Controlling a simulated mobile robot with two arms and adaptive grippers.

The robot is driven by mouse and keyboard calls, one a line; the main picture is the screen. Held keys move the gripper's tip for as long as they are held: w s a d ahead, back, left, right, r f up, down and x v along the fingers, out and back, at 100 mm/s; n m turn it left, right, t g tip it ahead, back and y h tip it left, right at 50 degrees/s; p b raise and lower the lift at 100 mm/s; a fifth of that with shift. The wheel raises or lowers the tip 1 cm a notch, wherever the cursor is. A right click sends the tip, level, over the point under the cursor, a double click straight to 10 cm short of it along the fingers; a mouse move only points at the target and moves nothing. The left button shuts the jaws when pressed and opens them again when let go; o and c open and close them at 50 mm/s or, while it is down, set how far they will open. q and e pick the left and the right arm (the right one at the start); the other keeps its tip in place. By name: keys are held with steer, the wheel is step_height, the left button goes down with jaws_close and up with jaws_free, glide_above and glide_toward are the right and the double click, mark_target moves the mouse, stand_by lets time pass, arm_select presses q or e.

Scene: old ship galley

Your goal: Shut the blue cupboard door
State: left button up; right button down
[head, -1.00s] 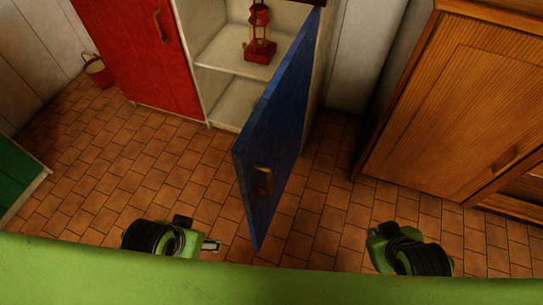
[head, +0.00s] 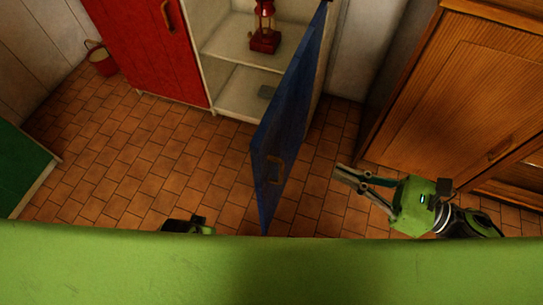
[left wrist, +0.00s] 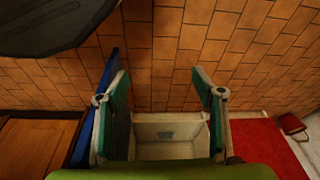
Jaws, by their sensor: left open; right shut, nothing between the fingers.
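The blue cupboard door (head: 283,130) stands wide open in the head view, its brass handle (head: 274,171) on the left face. The cupboard's pale shelves (head: 238,52) are exposed to its left. My right gripper (head: 342,172) is shut and empty, to the right of the door and apart from it. In the head view, only a bit of my left arm shows at the lower edge. In the left wrist view, my left gripper (left wrist: 158,94) is open and empty. The cupboard's opening (left wrist: 165,150) shows beyond its fingers, and the blue door (left wrist: 97,107) shows at left.
A closed red door (head: 145,45) is at left, with a red bucket (head: 101,60) beyond. A wooden cabinet (head: 440,100) stands at right. Tiled floor (head: 130,160) is clear.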

steer(key=s+n+g, duration=0.2)
glide_toward(263, 159)
steer(key=shift+y, duration=0.3)
steer(key=p+x, duration=0.1)
steer(key=x, duration=0.5)
arm_select(q)
steer(key=shift+s+a+f, duration=0.1)
steer(key=shift+s+f, duration=0.15)
steer(key=shift+f, duration=0.5)
steer(key=shift+s+f, duration=0.2)
steer(key=shift+f, duration=0.5)
steer(key=shift+s+a+f, duration=0.1)
steer(key=shift+s+f, duration=0.15)
steer(key=shift+f, duration=0.5)
arm_select(e)
steer(key=shift+w+a+f, duration=0.1)
steer(key=shift+a+f, duration=0.05)
steer(key=shift+a, duration=0.3)
